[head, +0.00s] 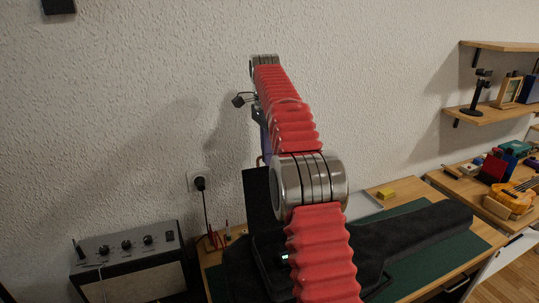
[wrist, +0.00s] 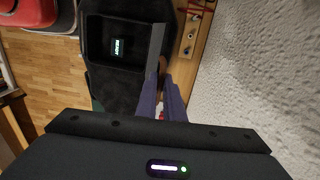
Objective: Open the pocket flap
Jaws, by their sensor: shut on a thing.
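A black instrument case (head: 425,226) lies on the table, its long narrow end to the right in the head view. Its pocket (wrist: 116,42) shows in the wrist view as a dark recess with a small lit label inside. The pocket flap (wrist: 156,48) stands up along the pocket's right side, seen almost edge-on as a grey strip. It also shows in the head view as an upright dark panel (head: 256,190). My gripper (wrist: 163,72) has its blue fingers shut on the flap's edge. In the head view my red arm hides most of the gripper and pocket.
A green mat (head: 440,245) covers the wooden table. The textured wall is close behind. A grey amplifier (head: 130,255) stands at left, below a socket (head: 198,181) with a plugged cable.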

